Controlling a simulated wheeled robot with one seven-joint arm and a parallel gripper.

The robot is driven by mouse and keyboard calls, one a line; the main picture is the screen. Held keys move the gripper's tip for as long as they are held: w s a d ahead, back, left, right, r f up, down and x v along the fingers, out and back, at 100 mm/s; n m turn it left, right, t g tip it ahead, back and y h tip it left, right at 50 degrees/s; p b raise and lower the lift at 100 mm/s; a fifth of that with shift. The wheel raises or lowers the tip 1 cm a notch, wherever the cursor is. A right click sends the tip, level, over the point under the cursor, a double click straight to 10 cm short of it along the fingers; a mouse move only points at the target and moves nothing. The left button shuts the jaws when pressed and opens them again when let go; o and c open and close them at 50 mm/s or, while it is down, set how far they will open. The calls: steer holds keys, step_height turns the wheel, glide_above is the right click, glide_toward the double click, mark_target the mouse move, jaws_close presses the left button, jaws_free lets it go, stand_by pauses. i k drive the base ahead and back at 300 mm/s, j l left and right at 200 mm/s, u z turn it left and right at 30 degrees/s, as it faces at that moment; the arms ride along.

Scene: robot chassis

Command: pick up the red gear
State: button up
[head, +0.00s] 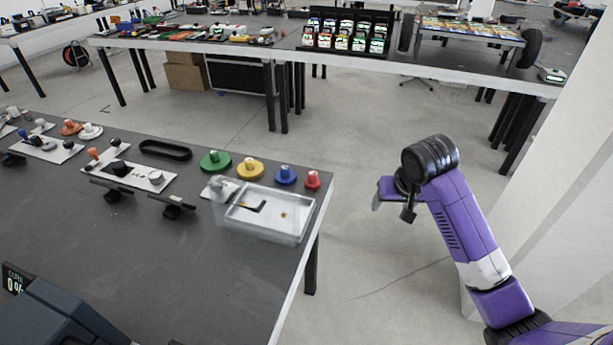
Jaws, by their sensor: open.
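The red gear (312,181) is a small red disc with a pale knob on top. It sits near the far right corner of the dark table (180,262), at the right end of a row of gears. My gripper (391,207) is open and empty. It hangs over the floor beyond the table's right edge, to the right of the red gear and apart from it.
Left of the red gear are a blue gear (286,175), a yellow gear (250,169) and a green gear (215,162). A clear tray (262,231) with a small black part stands just in front. Metal plates with fittings lie farther left. The floor (365,255) beside the table is clear.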

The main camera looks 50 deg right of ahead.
mark_target(312, 182)
steer(key=i, duration=0.85)
